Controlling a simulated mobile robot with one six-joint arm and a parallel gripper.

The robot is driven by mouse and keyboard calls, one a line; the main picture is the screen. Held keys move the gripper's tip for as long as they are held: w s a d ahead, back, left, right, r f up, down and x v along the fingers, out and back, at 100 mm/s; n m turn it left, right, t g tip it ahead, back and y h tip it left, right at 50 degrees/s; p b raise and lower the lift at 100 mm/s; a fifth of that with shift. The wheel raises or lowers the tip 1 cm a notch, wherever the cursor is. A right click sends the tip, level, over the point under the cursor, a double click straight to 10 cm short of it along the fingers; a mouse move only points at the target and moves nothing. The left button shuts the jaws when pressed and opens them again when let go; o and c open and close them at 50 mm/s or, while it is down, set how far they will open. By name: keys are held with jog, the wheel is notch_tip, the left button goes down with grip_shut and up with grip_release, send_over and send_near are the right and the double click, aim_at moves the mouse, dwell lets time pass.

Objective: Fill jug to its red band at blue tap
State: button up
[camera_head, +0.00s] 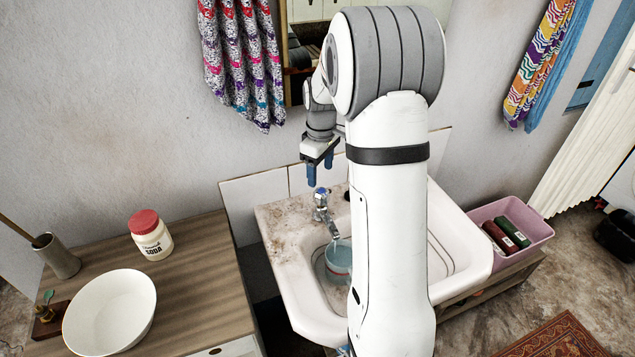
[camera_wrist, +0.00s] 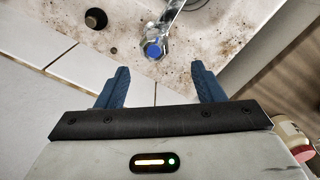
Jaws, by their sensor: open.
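The blue tap (camera_head: 321,193) has a blue-capped handle and a metal spout over the white basin. The blue cap also shows in the wrist view (camera_wrist: 153,50). The jug (camera_head: 338,258), pale blue with a reddish band low on it, stands in the basin under the spout. My arm hides its right side. I cannot tell its water level or whether water runs. My gripper (camera_head: 319,172) is open and empty just above the tap handle, fingers pointing down. In the wrist view my gripper (camera_wrist: 161,86) has its blue fingers spread either side of the handle's line, apart from it.
The stained basin (camera_head: 280,222) is partly behind my arm. On the left, a wooden counter (camera_head: 205,262) holds a white bowl (camera_head: 110,313) and a red-lidded soda jar (camera_head: 151,234). A pink tub (camera_head: 527,219) with dark rolls stands right. A dark round object (camera_wrist: 96,18) lies near the tap.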

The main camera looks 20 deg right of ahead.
aim_at(321, 191)
jog(key=shift+w+d+f, duration=0.3)
jog(key=shift+w+f, duration=0.05)
jog(key=shift+f, duration=0.3)
notch_tip(321, 191, down, 7)
jog(key=shift+f+p, duration=0.15)
jog(key=shift+p, duration=0.35)
jog(key=c, duration=1)
jog(key=shift+f+m+b, duration=0.1)
jog(key=shift+m+b, duration=0.2)
jog(key=shift+b, duration=0.15)
jog(key=shift+m+b, duration=0.55)
jog(key=shift+m, duration=0.75)
